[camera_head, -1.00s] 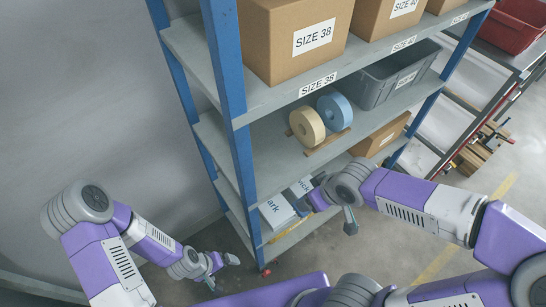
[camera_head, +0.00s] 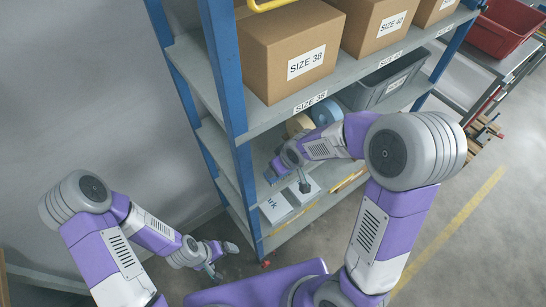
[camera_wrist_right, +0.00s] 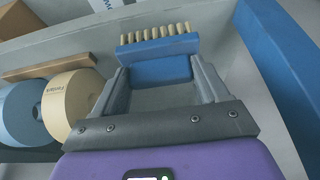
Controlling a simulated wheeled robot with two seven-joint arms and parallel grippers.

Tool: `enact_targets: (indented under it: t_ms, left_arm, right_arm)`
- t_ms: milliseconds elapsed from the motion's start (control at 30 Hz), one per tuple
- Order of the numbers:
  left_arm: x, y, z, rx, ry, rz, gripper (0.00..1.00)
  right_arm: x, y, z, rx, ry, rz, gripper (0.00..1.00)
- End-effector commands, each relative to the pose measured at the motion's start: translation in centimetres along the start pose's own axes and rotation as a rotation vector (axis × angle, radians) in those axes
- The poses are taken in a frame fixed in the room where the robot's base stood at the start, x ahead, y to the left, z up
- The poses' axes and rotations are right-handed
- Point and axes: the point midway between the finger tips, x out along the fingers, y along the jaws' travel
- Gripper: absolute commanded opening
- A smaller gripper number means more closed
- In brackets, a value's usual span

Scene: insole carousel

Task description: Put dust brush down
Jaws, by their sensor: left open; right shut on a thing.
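The dust brush, with a blue body (camera_wrist_right: 160,71) and pale bristles, shows in the right wrist view between the fingertips of my right gripper (camera_wrist_right: 158,80). The gripper is shut on it, bristles pointing away. In the head view my right gripper is inside the rack at the middle shelf (camera_head: 258,154), and the brush shows there as a small blue patch (camera_head: 277,177). I cannot tell whether the brush touches the shelf. My left gripper (camera_head: 222,259) is open and empty, low in front of the rack's left side.
A cream tape roll (camera_wrist_right: 70,103) and a blue tape roll (camera_wrist_right: 20,112) stand beside my right gripper. A blue rack post (camera_head: 222,75) is close by. Size-labelled boxes (camera_head: 272,62) and a grey bin (camera_head: 385,82) stand on shelves. White packs (camera_head: 276,208) lie lower.

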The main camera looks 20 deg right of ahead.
Motion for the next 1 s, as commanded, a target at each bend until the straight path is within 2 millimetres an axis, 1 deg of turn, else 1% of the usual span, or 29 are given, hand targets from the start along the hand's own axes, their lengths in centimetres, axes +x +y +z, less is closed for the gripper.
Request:
enact_targets:
  t_ms: [133, 300, 433, 700, 833, 867, 1000]
  left_arm:
    - [-0.2, 0.1, 0.0, 0.0, 0.0, 0.0, 0.99]
    - [-0.6, 0.2, 0.0, 0.0, 0.0, 0.0, 0.99]
    - [-0.5, 0.2, 0.0, 0.0, 0.0, 0.0, 0.99]
    - [-0.5, 0.2, 0.0, 0.0, 0.0, 0.0, 0.99]
    - [0.0, 0.0, 0.0, 0.0, 0.0, 0.0, 0.99]
    - [0.0, 0.0, 0.0, 0.0, 0.0, 0.0, 0.99]
    - [-0.1, 0.1, 0.0, 0.0, 0.0, 0.0, 0.99]
  right_arm:
    - [0.6, 0.0, -1.3, 0.0, 0.0, -0.001, 0.37]
    - [1.7, 0.0, -4.0, 0.001, 0.0, -0.001, 0.37]
    - [2.9, -0.1, -3.4, 0.0, -0.002, -0.001, 0.37]
    - [3.0, 0.0, -3.3, 0.0, 0.0, -0.001, 0.37]
    - [3.4, 0.0, -3.2, 0.0, 0.0, -0.001, 0.37]
    - [3.4, 0.0, -3.1, 0.0, 0.0, -0.001, 0.75]
    - [3.3, 0.0, -3.2, 0.0, -0.001, -0.001, 0.97]
